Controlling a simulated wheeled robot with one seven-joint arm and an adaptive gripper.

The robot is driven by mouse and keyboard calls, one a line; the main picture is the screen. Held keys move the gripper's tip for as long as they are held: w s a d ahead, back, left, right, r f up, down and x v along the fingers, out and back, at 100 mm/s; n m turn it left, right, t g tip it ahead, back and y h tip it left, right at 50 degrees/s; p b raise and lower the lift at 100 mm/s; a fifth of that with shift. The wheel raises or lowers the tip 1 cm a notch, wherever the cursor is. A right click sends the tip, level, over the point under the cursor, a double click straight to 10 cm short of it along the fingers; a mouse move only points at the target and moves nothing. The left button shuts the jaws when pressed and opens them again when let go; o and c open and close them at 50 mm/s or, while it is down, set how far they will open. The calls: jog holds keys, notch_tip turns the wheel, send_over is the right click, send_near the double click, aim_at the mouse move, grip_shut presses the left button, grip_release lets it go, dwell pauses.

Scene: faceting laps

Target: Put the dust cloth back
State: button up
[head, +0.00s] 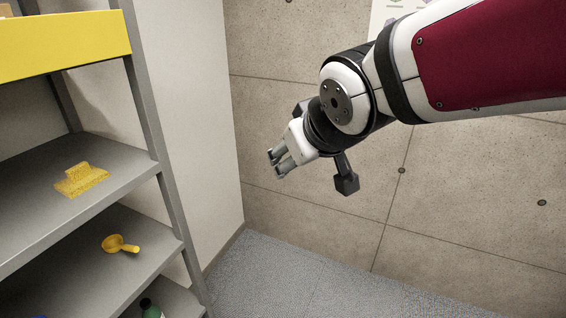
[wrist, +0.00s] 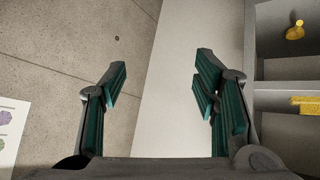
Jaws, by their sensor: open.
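A folded yellow cloth-like item (head: 81,180) lies on a grey shelf at the left in the head view. It looks like the dust cloth, though I cannot be certain. A yellow piece on a shelf also shows at the right edge of the wrist view (wrist: 306,105). My gripper (head: 278,163) is to the right of the shelves, in the air in front of the concrete wall. In the wrist view my gripper (wrist: 158,90) has its two fingers wide apart with nothing between them.
The grey shelf unit (head: 146,106) has a yellow band (head: 60,42) at its top. A yellow scoop-like item (head: 118,244) sits one shelf lower, with a green bottle (head: 151,309) below. A poster (wrist: 10,135) hangs on the wall. The floor (head: 290,285) beside the shelves is clear.

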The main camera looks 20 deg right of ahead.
jog(key=s+d+m+g, duration=0.1)
jog(key=s+d+g, duration=0.1)
jog(key=s, duration=0.6)
jog(key=s+d+f+m+g, duration=0.1)
jog(key=s+d+m, duration=0.1)
jog(key=s, duration=0.6)
jog(key=shift+f+g, duration=0.25)
jog(key=shift+g, duration=0.15)
